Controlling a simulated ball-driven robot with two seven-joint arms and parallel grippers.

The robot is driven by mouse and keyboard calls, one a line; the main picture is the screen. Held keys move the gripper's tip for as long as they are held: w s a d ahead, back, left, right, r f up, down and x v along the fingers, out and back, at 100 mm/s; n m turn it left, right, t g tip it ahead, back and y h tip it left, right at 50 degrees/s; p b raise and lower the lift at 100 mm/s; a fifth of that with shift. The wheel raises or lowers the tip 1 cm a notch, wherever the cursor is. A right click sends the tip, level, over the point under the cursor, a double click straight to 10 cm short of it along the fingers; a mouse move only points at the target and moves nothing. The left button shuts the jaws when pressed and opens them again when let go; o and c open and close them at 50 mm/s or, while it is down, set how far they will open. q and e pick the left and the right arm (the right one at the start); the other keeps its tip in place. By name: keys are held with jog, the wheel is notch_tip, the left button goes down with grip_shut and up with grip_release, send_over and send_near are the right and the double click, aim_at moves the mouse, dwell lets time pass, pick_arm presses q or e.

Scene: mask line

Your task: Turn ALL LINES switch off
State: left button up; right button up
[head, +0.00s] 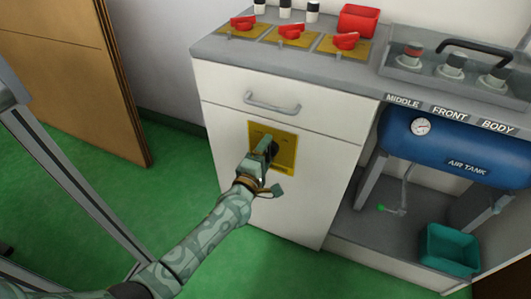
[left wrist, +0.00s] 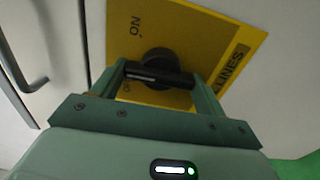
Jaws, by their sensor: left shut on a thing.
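The ALL LINES switch is a round black knob with a bar handle (left wrist: 158,73), on a yellow plate (head: 287,152) on the white cabinet's front. The left wrist view shows the plate (left wrist: 215,25) tilted, with "ON" and "LINES" readable. In the head view my gripper hides part of the knob. My right gripper is not in view.
A drawer handle (head: 272,103) sticks out above the plate. Red switches (head: 291,32) on yellow plates and a red bin (head: 358,20) are on the countertop. A blue air tank (head: 455,135) and teal bin (head: 450,248) stand right.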

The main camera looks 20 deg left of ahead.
pick_arm(q)
jog(key=n, duration=0.4)
jog(key=shift+f, duration=0.2)
jog(key=n, duration=0.2)
jog(key=shift+n+b, duration=0.35)
jog(key=shift+n, duration=1.05)
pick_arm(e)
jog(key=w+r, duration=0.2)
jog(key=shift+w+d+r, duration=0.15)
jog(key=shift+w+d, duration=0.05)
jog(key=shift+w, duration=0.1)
pick_arm(q)
jog(key=shift+d, duration=0.1)
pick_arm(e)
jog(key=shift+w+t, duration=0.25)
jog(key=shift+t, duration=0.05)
pick_arm(q)
jog(key=o, duration=0.9)
jog(key=shift+o, duration=0.4)
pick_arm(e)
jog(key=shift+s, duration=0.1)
